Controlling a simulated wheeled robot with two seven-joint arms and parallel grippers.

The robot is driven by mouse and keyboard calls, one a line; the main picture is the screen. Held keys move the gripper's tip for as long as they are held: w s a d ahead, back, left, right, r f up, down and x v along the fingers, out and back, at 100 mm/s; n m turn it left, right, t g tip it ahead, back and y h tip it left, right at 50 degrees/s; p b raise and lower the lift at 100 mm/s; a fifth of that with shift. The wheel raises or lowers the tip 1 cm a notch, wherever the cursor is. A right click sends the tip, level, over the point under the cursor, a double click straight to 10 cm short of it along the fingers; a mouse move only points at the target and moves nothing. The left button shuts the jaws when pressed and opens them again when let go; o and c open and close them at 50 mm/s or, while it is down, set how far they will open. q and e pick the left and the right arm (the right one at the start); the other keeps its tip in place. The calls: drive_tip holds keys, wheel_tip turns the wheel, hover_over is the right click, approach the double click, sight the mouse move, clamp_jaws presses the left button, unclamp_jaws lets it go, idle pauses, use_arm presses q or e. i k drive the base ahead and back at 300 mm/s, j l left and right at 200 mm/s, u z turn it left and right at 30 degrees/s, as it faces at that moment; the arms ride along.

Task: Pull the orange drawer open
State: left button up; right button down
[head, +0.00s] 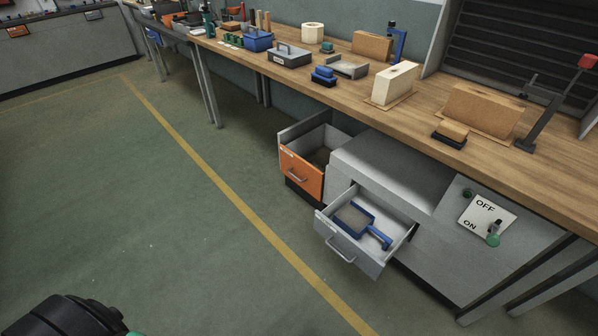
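The orange drawer (301,176) is under the wooden workbench, near the middle of the head view. Neither of my grippers is in view. Only a dark part of my arm shows at the bottom left corner, well away from the drawer.
A grey drawer (349,257) to its right is also out, holding a blue-handled tool (361,222). An OFF/ON switch panel (487,219) is farther right. The workbench (425,118) carries blocks and boxes. The green floor (130,210) left of the drawers is clear.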

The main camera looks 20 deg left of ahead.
sight(320, 160)
drive_tip(key=i+j+z, duration=0.1)
drive_tip(key=i+j, duration=0.15)
drive_tip(key=i+j+z, duration=0.1)
drive_tip(key=j, duration=0.3)
drive_tip(key=i+j+z, duration=0.1)
drive_tip(key=i+j, duration=0.4)
drive_tip(key=j, duration=0.2)
drive_tip(key=i+j+z, duration=0.15)
drive_tip(key=j, duration=0.25)
drive_tip(key=i+j+z, duration=0.1)
drive_tip(key=i+j, duration=0.15)
drive_tip(key=j, duration=0.15)
drive_tip(key=i+j+z, duration=0.1)
drive_tip(key=j, duration=0.3)
drive_tip(key=i+j+z, duration=0.1)
drive_tip(key=j, duration=0.3)
drive_tip(key=i, duration=0.1)
